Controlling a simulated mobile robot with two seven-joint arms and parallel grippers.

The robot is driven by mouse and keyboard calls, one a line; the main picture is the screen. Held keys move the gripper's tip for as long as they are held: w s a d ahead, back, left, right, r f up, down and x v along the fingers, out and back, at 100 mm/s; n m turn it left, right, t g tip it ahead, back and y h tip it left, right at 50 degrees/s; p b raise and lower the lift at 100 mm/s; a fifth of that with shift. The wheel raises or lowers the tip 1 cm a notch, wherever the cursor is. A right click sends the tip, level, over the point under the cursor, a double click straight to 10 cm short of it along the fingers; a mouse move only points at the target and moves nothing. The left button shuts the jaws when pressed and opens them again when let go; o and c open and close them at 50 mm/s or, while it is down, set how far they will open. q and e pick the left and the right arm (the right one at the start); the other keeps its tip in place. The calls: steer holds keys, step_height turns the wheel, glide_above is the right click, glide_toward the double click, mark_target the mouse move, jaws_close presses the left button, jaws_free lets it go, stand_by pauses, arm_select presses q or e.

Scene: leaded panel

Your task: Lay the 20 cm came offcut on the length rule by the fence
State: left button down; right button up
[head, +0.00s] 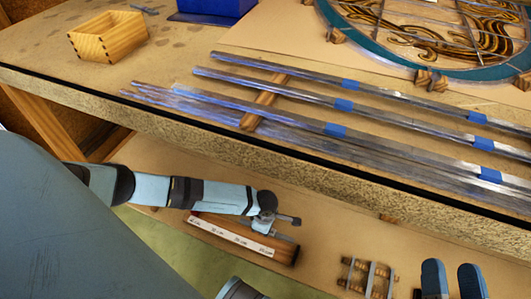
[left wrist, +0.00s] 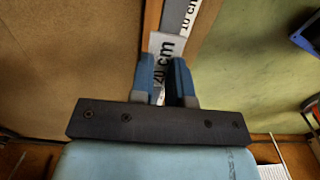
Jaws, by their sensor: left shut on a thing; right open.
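The length rule (head: 232,238), a pale strip with centimetre labels, lies on the lower bench alongside a brown wooden fence (head: 278,238). In the left wrist view the rule (left wrist: 190,12) and the fence (left wrist: 152,18) run away from the jaws. My left gripper (head: 268,222) is over the rule; its jaws (left wrist: 168,85) are shut on a narrow pale grey piece marked 20 cm (left wrist: 165,48), the came offcut. It overlaps the rule in this view; I cannot tell whether they touch. My right gripper (head: 452,280) is open and empty at the lower right.
A small wooden rack (head: 367,276) stands left of my right gripper. The upper bench holds long came strips (head: 310,80) with blue tape, a wooden box (head: 108,37), a blue bin (head: 215,7) and a round leaded panel (head: 430,75). Its front edge (head: 300,160) overhangs the lower bench.

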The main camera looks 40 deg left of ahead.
mark_target(265, 240)
arm_select(q)
steer(key=shift+w+f+b, duration=0.1)
steer(key=shift+f+b, duration=2.5)
steer(key=shift+f, duration=0.75)
steer(key=shift+f+b, duration=0.6)
steer(key=shift+f, duration=0.25)
arm_select(e)
step_height(265, 240, down, 8)
steer(key=n+g, duration=0.1)
steer(key=g, duration=0.2)
steer(key=shift+w+a, duration=0.2)
steer(key=shift+w, duration=0.05)
arm_select(q)
steer(key=shift+f, duration=0.3)
arm_select(e)
steer(key=shift+f, duration=0.25)
arm_select(q)
steer(key=c, duration=1)
jaws_free()
step_height(265, 240, up, 14)
steer(key=p, duration=0.5)
arm_select(e)
step_height(265, 240, up, 7)
steer(key=m+t, duration=0.1)
steer(key=t, duration=0.1)
steer(key=shift+s+d+r, duration=0.15)
steer(key=shift+r, duration=0.05)
